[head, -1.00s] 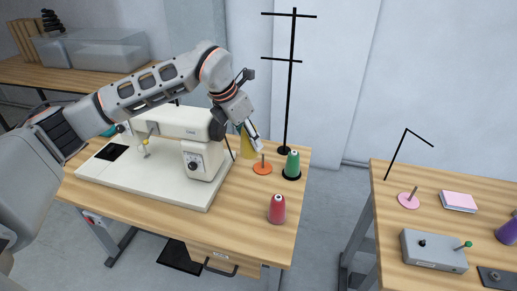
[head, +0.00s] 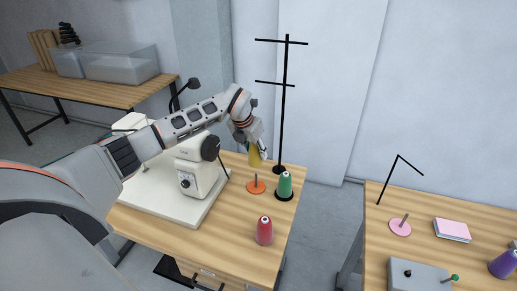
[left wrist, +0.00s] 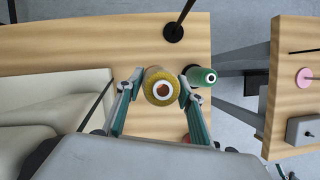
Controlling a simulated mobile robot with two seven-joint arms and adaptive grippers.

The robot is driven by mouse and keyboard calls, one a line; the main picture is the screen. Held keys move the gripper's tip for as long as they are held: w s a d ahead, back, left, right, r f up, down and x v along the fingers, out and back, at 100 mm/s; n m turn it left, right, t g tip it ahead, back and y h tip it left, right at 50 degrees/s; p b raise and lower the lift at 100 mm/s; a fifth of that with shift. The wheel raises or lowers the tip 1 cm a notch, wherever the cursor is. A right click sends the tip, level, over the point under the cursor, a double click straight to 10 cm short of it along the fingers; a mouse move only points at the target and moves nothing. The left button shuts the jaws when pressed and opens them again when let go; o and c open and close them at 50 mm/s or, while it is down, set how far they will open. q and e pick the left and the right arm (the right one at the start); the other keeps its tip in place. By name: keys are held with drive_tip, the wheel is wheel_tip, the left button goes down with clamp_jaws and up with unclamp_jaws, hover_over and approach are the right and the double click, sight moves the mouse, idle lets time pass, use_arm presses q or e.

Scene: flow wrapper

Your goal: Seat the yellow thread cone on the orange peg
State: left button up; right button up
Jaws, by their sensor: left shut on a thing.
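The yellow thread cone (head: 254,157) is held in my left gripper (head: 257,150), behind and above the orange peg in the head view. The orange peg (head: 256,187) stands on its round orange base on the wooden table, bare, with its pin showing. In the left wrist view the yellow cone (left wrist: 152,76) sits between the two fingers of the left gripper (left wrist: 160,92), its open end facing the camera. The orange peg does not show in that view. I cannot tell how high the cone is above the table.
A green cone (head: 285,184) stands on a black base right of the orange peg, near the black thread stand (head: 283,110). A red cone (head: 264,231) stands in front. The white sewing machine (head: 190,172) is on the left. A second table (head: 440,203) is at right.

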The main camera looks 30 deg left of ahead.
sight(256, 165)
use_arm(q)
drive_tip(key=shift+d+f+b, duration=0.1)
drive_tip(key=shift+f+b, duration=0.25)
drive_tip(key=shift+f, duration=1.05)
drive_tip(key=shift+f+b, duration=0.6)
drive_tip(key=shift+f, duration=0.5)
drive_tip(key=shift+f+b, duration=0.85)
drive_tip(key=shift+b, duration=0.05)
drive_tip(key=shift+f+b, duration=0.7)
drive_tip(key=shift+f, duration=0.25)
drive_tip(key=shift+f+b, duration=0.45)
drive_tip(key=shift+f, duration=0.7)
use_arm(e)
drive_tip(key=shift+y, duration=0.4)
drive_tip(key=shift+w+a+f, duration=0.15)
drive_tip(key=shift+a+f, duration=0.2)
drive_tip(key=shift+f, duration=0.25)
drive_tip(key=shift+w+a+f, duration=0.2)
drive_tip(key=shift+a+f, duration=0.1)
drive_tip(key=shift+f, duration=0.25)
drive_tip(key=shift+w+a+f, duration=0.15)
drive_tip(key=shift+a+f, duration=0.2)
drive_tip(key=shift+f, duration=0.25)
drive_tip(key=shift+r, duration=0.15)
use_arm(q)
drive_tip(key=o, duration=1.3)
